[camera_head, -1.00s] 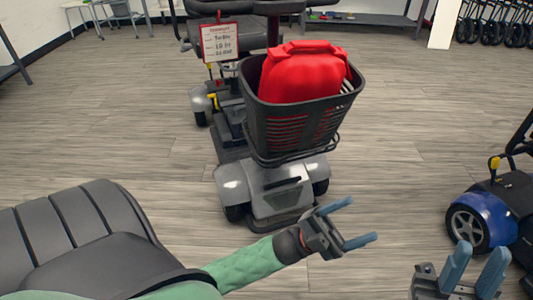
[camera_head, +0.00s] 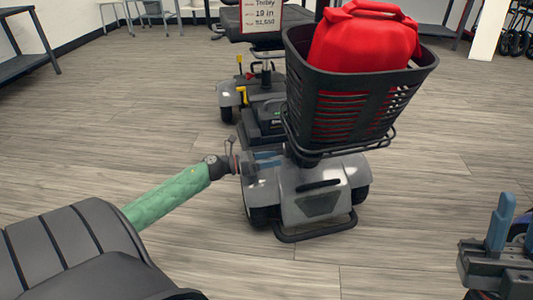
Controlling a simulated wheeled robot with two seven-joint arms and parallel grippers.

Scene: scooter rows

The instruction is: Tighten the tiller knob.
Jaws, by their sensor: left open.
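The grey scooter (camera_head: 318,200) stands in the middle, with a black basket (camera_head: 345,115) on its front. The basket and the gripper cover most of the tiller, and I cannot make out the tiller knob. My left gripper (camera_head: 268,160) is open, its blue fingers pointing right, low beside the tiller base behind the front cover. I see nothing between its fingers, and cannot tell if they touch the scooter. My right gripper (camera_head: 514,230) is at the right edge, partly cut off, with its fingers upright and apart, away from the scooter.
A red container (camera_head: 365,45) fills the basket top. A price sign (camera_head: 264,14) hangs behind. Dark shelving (camera_head: 30,48) stands at the far left. The floor right of the scooter is open.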

